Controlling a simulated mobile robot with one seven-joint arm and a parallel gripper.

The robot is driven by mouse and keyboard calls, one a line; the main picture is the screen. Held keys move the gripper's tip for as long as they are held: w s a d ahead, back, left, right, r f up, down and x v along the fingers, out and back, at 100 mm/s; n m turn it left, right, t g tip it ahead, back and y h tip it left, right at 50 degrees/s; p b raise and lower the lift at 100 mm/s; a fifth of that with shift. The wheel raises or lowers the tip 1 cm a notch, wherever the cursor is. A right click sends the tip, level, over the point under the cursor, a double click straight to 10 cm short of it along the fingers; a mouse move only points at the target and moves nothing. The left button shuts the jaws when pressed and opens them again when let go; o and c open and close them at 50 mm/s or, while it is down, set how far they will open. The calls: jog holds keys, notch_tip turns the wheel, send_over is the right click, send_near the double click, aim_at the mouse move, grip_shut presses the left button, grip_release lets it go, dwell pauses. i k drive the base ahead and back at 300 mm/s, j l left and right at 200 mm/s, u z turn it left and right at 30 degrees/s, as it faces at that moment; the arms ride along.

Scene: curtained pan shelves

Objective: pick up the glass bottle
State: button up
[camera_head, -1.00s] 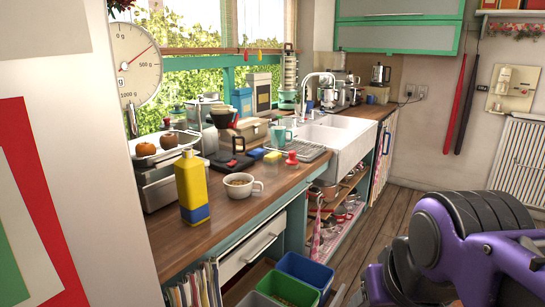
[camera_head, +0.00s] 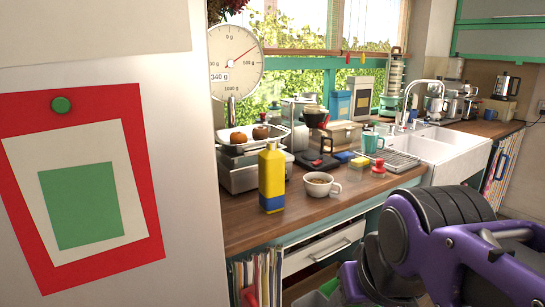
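A yellow bottle (camera_head: 271,178) with a dark blue band at its base stands upright near the front edge of the wooden counter (camera_head: 300,222). It is the only clear bottle shape I make out, and I cannot tell whether it is glass. My purple and black arm (camera_head: 455,240) fills the lower right, well to the right of the bottle and apart from it in the picture. My gripper is not visible.
A white cup (camera_head: 320,186) stands just right of the bottle. A kitchen scale (camera_head: 240,165) with brown round items is behind it. A small red-lidded jar (camera_head: 378,170) and a teal mug (camera_head: 371,142) stand farther right. A white wall panel (camera_head: 185,220) borders the left.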

aim_at(357, 152)
jog(key=l+u, duration=0.55)
jog(key=l, duration=0.25)
jog(key=l+u, duration=0.2)
jog(key=l, duration=0.65)
jog(key=k+l+u, duration=0.2)
jog(key=l, duration=0.65)
jog(key=i, duration=0.1)
